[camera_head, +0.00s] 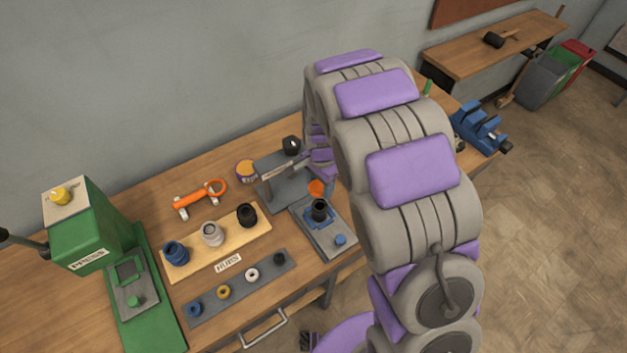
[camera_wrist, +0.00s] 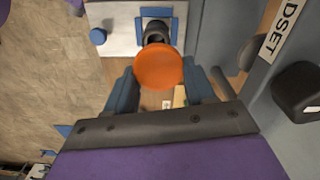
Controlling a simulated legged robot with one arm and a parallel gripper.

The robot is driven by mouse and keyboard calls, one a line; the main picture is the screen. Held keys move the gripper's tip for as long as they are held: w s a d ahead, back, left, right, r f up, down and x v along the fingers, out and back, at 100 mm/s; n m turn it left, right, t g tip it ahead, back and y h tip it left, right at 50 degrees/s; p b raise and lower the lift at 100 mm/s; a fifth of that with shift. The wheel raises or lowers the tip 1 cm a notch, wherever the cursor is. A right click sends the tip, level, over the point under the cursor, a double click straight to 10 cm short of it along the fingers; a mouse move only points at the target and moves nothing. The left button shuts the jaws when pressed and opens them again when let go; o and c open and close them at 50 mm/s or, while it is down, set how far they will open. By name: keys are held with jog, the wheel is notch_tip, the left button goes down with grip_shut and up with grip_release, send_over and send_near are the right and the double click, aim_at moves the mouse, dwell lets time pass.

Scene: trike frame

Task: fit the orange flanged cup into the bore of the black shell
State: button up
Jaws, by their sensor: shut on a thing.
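The orange flanged cup (camera_head: 319,187) is held near the black shell, and its round orange face fills the middle of the wrist view (camera_wrist: 158,70). My gripper (camera_wrist: 160,80) is shut on it, with one blue finger at each side. The black shell (camera_head: 320,212) stands upright in a blue holder on a grey plate. In the wrist view the shell (camera_wrist: 156,30) shows just beyond the cup, which overlaps its near part. The cup appears above the shell and apart from it; the exact gap is unclear. My arm hides most of my gripper in the head view.
A grey stand (camera_head: 275,192) with a black knob rises close behind the shell's plate. A blue knob (camera_head: 340,240) sits on that plate. Left are a hub board (camera_head: 190,258), a grey strip of small rings (camera_head: 235,291), an orange frame part (camera_head: 195,198) and a green press (camera_head: 85,230).

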aim_at(322, 188)
jog(key=d+f, duration=0.2)
jog(key=f, duration=0.1)
jog(key=shift+d+b, duration=0.1)
jog(key=shift+b, duration=0.2)
jog(key=a+f, duration=0.1)
jog(key=a, duration=0.2)
jog(key=shift+f, duration=0.35)
jog(key=shift+d+r, duration=0.15)
jog(key=shift+d, duration=1.35)
jog(key=shift+a, duration=1.95)
jog(key=shift+d, duration=1.25)
jog(key=shift+a, duration=0.1)
jog(key=shift+d, duration=0.75)
jog(key=shift+a, duration=0.15)
